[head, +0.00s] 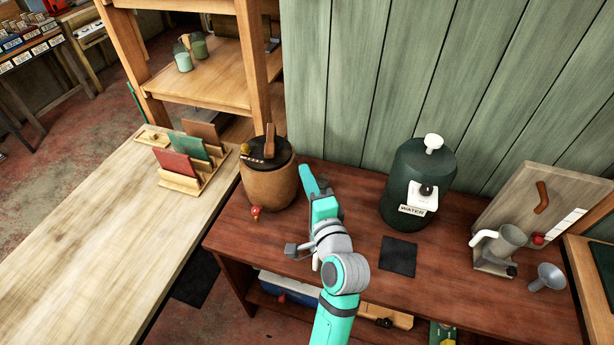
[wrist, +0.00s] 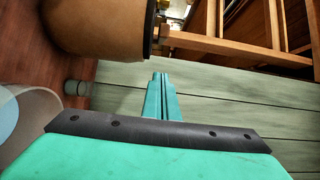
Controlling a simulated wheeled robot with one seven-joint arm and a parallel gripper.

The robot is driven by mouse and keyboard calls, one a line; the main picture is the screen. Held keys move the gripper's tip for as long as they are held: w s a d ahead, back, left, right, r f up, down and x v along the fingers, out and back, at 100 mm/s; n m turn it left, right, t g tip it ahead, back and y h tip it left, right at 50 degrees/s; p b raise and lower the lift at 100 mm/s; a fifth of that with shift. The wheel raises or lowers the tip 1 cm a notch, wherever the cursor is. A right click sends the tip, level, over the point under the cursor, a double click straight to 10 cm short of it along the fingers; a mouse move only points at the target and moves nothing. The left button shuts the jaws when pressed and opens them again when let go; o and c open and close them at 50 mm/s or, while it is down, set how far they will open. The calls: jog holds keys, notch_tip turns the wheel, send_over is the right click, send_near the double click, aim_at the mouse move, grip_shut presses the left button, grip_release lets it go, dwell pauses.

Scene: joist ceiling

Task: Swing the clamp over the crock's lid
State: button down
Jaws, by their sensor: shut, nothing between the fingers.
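The brown crock (head: 268,187) stands on the dark red bench near its left end, with a dark lid (head: 280,160) on top. A wooden piece (head: 270,140) stands upright on the lid and a dark bar lies at its left; I cannot tell for sure which is the clamp. The crock's side (wrist: 95,25) and the dark rim of its lid (wrist: 149,28) show at the top of the wrist view; the lid's top is hidden there. My teal gripper (head: 305,170) is shut and empty, just right of the crock and apart from it. Its closed fingers (wrist: 160,76) show in the wrist view.
A green water container (head: 418,180) stands right of my gripper, with a dark mat (head: 398,256) in front. A card rack (head: 200,170) is on the pale table at left. A wooden shelf (head: 210,88) rises behind the crock. The green plank wall (head: 400,70) backs the bench.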

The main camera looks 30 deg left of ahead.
aim_at(284, 167)
jog(key=w+a, duration=0.1)
jog(key=a, duration=0.1)
jog(key=w+a, duration=0.1)
jog(key=a, duration=0.2)
jog(key=w+a, duration=0.1)
jog(key=a, duration=0.2)
jog(key=shift+w, duration=0.2)
jog(key=shift+s+a, duration=0.35)
jog(key=shift+a, duration=0.05)
